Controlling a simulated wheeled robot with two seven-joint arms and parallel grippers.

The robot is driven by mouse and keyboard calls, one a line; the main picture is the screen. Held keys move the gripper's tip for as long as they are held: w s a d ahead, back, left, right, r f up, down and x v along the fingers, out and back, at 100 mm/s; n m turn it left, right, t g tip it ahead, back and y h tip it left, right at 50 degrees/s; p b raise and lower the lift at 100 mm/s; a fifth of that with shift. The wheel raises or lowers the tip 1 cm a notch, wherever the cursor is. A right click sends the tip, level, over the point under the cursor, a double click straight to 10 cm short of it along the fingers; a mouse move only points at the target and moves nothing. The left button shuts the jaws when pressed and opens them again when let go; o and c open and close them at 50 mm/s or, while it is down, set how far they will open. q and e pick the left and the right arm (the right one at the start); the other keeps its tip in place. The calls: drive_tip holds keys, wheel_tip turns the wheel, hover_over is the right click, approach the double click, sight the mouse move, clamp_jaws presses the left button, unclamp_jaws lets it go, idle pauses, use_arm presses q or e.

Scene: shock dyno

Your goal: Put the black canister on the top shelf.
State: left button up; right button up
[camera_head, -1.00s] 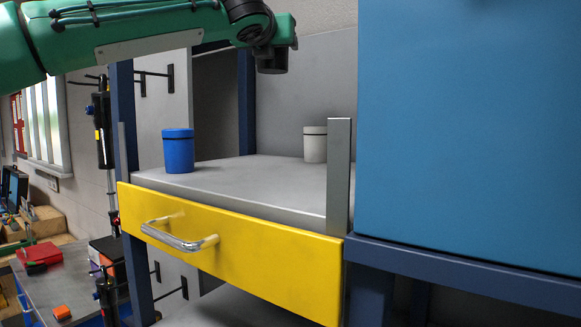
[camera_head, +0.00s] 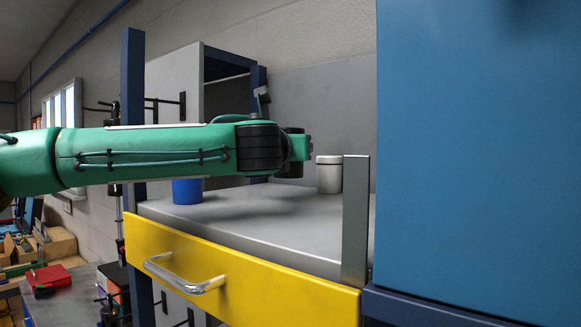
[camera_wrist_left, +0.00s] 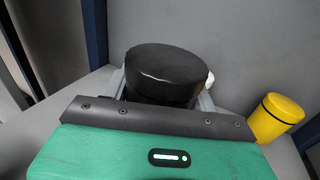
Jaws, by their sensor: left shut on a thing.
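My left gripper (camera_head: 296,150) reaches in from the left over the grey shelf top (camera_head: 270,222) above the yellow drawer. It is shut on the black canister (camera_wrist_left: 165,72), whose round lid fills the middle of the left wrist view, with a grey finger on each side. In the head view only a dark part of the canister (camera_head: 290,168) shows by the gripper. Its base is hidden, so I cannot tell whether it touches the shelf. My right gripper is not in view.
A blue canister (camera_head: 187,191) stands left on the shelf, partly behind my arm. A white canister (camera_head: 329,175) stands just right of my gripper. A yellow canister (camera_wrist_left: 276,117) shows in the wrist view. A grey post (camera_head: 355,220) and blue cabinet (camera_head: 475,150) bound the right.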

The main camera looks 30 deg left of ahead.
sight(296, 171)
use_arm(q)
wheel_tip(296, 171, down, 4)
drive_tip(key=shift+s+d+r+p, duration=0.1)
drive_tip(key=shift+r+p, duration=0.1)
drive_tip(key=shift+p, duration=0.15)
drive_tip(key=shift+f, duration=0.35)
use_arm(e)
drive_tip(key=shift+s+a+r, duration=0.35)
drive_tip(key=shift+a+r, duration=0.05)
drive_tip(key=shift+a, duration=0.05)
use_arm(q)
drive_tip(key=o, duration=1.1)
drive_tip(key=shift+o, duration=0.9)
drive_tip(key=shift+f, duration=0.1)
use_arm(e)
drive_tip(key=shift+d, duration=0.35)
